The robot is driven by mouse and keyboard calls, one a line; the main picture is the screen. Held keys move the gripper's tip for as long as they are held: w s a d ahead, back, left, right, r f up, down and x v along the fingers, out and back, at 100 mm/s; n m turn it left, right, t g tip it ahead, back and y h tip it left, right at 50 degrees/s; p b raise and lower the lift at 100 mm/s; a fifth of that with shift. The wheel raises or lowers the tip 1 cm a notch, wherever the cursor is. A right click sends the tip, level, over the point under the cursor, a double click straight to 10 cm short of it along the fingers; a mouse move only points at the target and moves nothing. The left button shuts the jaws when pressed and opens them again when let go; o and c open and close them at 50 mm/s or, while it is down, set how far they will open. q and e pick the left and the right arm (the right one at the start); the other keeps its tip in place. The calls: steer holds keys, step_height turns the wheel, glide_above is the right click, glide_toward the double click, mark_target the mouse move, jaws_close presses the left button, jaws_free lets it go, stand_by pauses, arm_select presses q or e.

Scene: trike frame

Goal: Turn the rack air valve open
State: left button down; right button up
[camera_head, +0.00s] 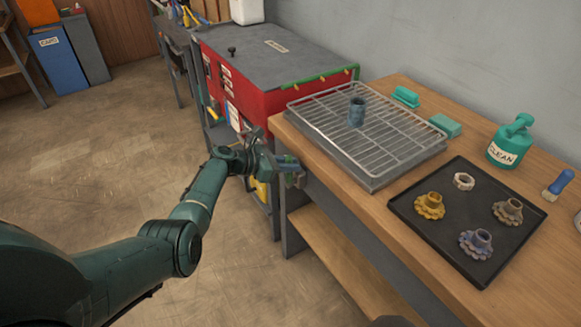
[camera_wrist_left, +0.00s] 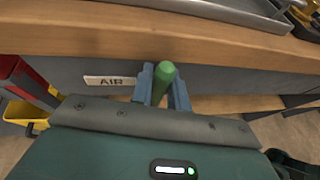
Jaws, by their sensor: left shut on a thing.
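The green air valve handle (camera_wrist_left: 164,76) shows in the left wrist view, below the wooden bench edge and right of a white label reading AIR (camera_wrist_left: 109,81). My left gripper (camera_wrist_left: 161,92) is shut on this handle, with one finger on each side of it. In the head view my left gripper (camera_head: 290,172) is at the bench's near left corner, just under the top. The valve's body is hidden behind the gripper, and I cannot tell how far the handle is turned. My right gripper is not in view.
The wooden bench (camera_head: 408,95) carries a wire rack on a tray (camera_head: 372,172) with a blue-grey cylinder (camera_head: 356,112), a black tray (camera_head: 408,208) with several gear parts, and a green CLEAN can (camera_head: 509,145). A red cabinet (camera_head: 262,85) stands left of the bench. The floor at left is clear.

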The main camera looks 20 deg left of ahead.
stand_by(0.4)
arm_select(q)
steer(key=c, duration=1.3)
jaws_free()
steer(key=shift+f, duration=0.1)
steer(key=shift+c, duration=0.2)
steer(key=shift+a, duration=0.1)
steer(key=p+v, duration=0.2)
steer(key=v, duration=1.1)
steer(key=shift+p, duration=0.4)
